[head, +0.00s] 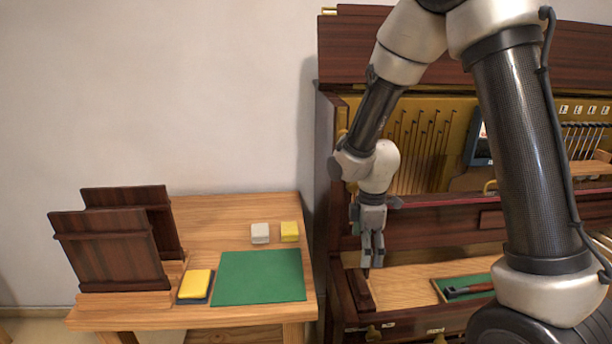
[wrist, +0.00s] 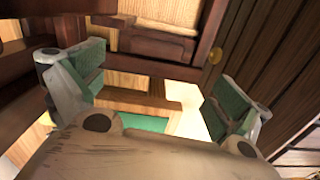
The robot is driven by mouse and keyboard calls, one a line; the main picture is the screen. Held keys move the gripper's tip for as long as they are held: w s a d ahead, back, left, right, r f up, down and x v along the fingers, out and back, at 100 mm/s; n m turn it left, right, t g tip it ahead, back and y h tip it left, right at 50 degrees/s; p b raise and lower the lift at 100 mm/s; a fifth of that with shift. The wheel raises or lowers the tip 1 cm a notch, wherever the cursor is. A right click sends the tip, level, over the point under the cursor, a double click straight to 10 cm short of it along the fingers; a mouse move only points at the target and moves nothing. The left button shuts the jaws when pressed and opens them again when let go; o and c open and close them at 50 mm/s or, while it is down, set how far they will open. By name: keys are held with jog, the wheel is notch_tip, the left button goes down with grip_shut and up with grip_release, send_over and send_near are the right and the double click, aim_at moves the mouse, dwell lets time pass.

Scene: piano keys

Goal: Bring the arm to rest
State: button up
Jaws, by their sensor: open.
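My gripper (head: 371,258) points down over the left end of the piano's open key bed (head: 405,287) in the head view. The arm comes down to it from the upper right. In the wrist view my gripper (wrist: 155,95) has its two green-padded fingers spread wide apart, with nothing between the pads. Wooden surfaces and part of a green mat (wrist: 145,123) show beyond the fingers. In the head view the fingertips are close to a dark wooden block (head: 359,291) at the left end; I cannot tell whether they touch it.
A wooden side table (head: 205,212) stands left of the piano, with a dark wood rack (head: 110,250), a yellow sponge-like block (head: 195,284), a green mat (head: 258,275), a white block (head: 260,232) and a smaller yellow block (head: 290,231). A tool (head: 470,290) lies on a green-lined tray.

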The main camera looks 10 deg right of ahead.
jog(key=s+d+r+m+t, duration=0.2)
jog(key=s+d+r+m, duration=0.5)
jog(key=r, duration=0.5)
jog(key=s+d+r+m+t, duration=0.2)
jog(key=s+d+r+m, duration=0.5)
jog(key=s+r+m, duration=0.3)
notch_tip(320, 180, up, 3)
jog(key=shift+s+d+f+t, duration=0.2)
jog(key=shift+s+d+t, duration=0.15)
jog(key=shift+s, duration=0.5)
